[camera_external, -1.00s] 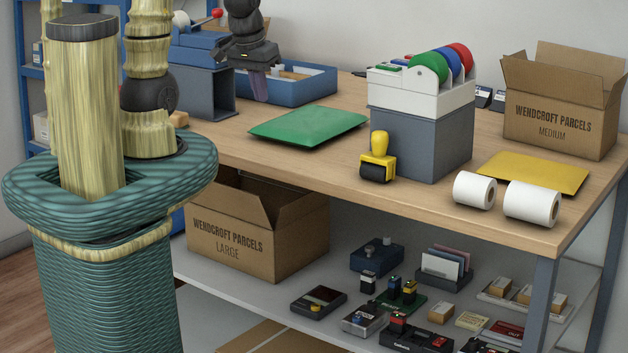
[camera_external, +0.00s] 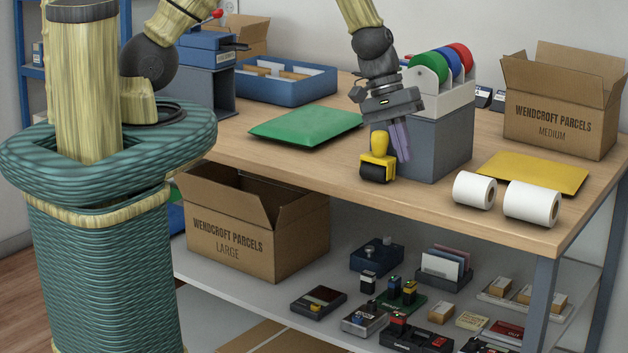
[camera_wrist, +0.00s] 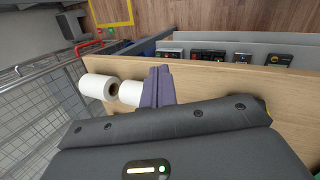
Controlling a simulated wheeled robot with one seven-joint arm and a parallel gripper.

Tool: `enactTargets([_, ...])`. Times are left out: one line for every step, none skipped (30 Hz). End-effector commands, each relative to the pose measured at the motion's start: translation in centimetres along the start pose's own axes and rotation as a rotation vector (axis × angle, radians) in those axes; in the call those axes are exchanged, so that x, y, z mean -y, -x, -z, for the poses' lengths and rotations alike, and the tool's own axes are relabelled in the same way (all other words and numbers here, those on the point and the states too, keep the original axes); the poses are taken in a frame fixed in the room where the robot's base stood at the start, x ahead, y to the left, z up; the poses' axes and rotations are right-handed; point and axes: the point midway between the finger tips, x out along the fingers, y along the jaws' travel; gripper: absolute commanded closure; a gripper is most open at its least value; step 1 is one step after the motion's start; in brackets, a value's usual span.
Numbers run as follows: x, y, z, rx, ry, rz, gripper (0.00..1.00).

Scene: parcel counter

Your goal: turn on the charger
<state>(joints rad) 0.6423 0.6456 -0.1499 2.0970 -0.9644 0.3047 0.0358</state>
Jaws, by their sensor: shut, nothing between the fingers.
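I cannot tell for sure which device is the charger. On the lower shelf are a black unit with red and yellow parts (camera_external: 416,340), a green board holding small blocks (camera_external: 408,300), a dark blue box with knobs (camera_external: 376,257), and flat dark devices such as the one at the left (camera_external: 318,300). Several small dark devices (camera_wrist: 208,55) also show along the shelf in the wrist view, too small to identify. My gripper (camera_external: 403,157) is shut and empty, pointing down over the counter, in front of the grey box and right beside the yellow stamp. Its purple fingers (camera_wrist: 158,84) show in the wrist view.
The counter top (camera_external: 330,165) holds a yellow-handled stamp (camera_external: 380,146), a grey box with coloured tape rolls (camera_external: 440,143), two white paper rolls (camera_external: 532,204), green (camera_external: 305,127) and yellow (camera_external: 535,172) mailers, and a medium carton (camera_external: 560,125). A large carton (camera_external: 240,240) stands on the shelf.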

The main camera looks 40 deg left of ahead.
Motion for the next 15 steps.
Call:
enactTargets([-0.5,-1.1,-0.6,0.012,0.004,0.000,1.00])
enactTargets([-0.7,-1.9,-0.8,0.014,0.005,0.000,1.00])
enactTargets([-0.9,-2.9,-1.1,0.016,0.008,0.001,1.00])
enactTargets([-1.0,-3.8,-1.2,0.016,0.008,0.003,1.00])
enactTargets([-0.9,-4.8,-1.3,0.012,0.005,0.006,1.00])
enactTargets([-0.9,-6.0,-1.4,0.008,0.003,0.010,1.00])
enactTargets([-0.7,-6.6,-1.3,0.001,0.000,0.013,1.00])
enactTargets([-0.6,-7.3,-1.3,-0.003,-0.004,0.017,1.00])
enactTargets([-0.5,-8.3,-1.3,-0.010,-0.009,0.022,1.00])
enactTargets([-0.2,-9.1,-1.2,-0.016,-0.014,0.026,1.00])
enactTargets([-0.1,-9.9,-1.2,-0.022,-0.019,0.030,1.00])
enactTargets([0.2,-10.9,-1.1,-0.031,-0.026,0.036,1.00])
enactTargets([0.4,-11.9,-1.0,-0.038,-0.033,0.041,1.00])
enactTargets([0.6,-12.8,-0.9,-0.047,-0.040,0.045,1.00])
enactTargets([0.9,-14.0,-0.9,-0.056,-0.048,0.052,1.00])
